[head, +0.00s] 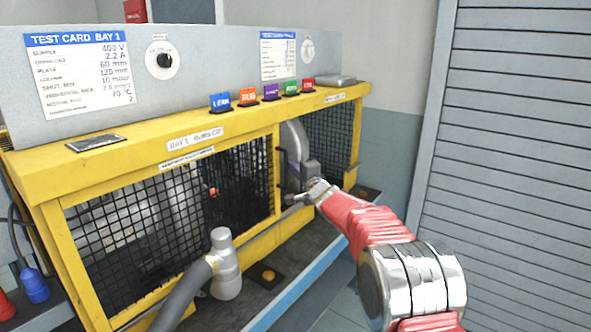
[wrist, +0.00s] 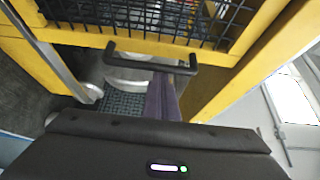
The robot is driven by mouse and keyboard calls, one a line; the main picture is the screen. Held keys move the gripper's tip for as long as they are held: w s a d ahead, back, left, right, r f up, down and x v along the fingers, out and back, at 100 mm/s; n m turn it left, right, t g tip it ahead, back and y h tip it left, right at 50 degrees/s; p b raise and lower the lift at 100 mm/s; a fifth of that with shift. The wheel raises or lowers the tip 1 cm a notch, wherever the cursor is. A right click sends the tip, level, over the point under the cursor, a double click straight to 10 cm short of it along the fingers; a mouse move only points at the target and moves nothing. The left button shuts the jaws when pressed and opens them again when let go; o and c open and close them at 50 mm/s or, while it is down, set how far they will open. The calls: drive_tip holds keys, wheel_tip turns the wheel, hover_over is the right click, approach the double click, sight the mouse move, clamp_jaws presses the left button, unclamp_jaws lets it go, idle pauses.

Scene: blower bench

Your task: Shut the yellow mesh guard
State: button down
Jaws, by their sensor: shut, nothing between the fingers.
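The yellow mesh guard (head: 165,215) is a yellow-framed panel of black wire mesh on the front of the bench. A dark bar handle (head: 281,168) is at its right edge. An opening shows beside that edge, with a grey duct in it; I cannot tell how far the guard stands out. My gripper (head: 308,193) is shut and empty, just right of the handle. In the wrist view, the handle (wrist: 150,61) crosses the guard's yellow edge (wrist: 130,42), and my narrow shut fingers (wrist: 162,97) point towards it. Contact cannot be told.
The grey duct (head: 296,140) rises beside the opening. A second mesh panel (head: 328,135) is to the right. A grey pipe fitting (head: 224,265) stands in front of the guard's lower part. Coloured tags (head: 246,97) line the bench top. A grey slatted shutter (head: 515,170) is at the right.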

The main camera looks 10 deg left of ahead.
drive_tip(key=shift+s+a, duration=0.15)
drive_tip(key=shift+a, duration=0.2)
drive_tip(key=shift+w+d, duration=1.5)
drive_tip(key=shift+w, duration=0.3)
drive_tip(key=v, duration=1)
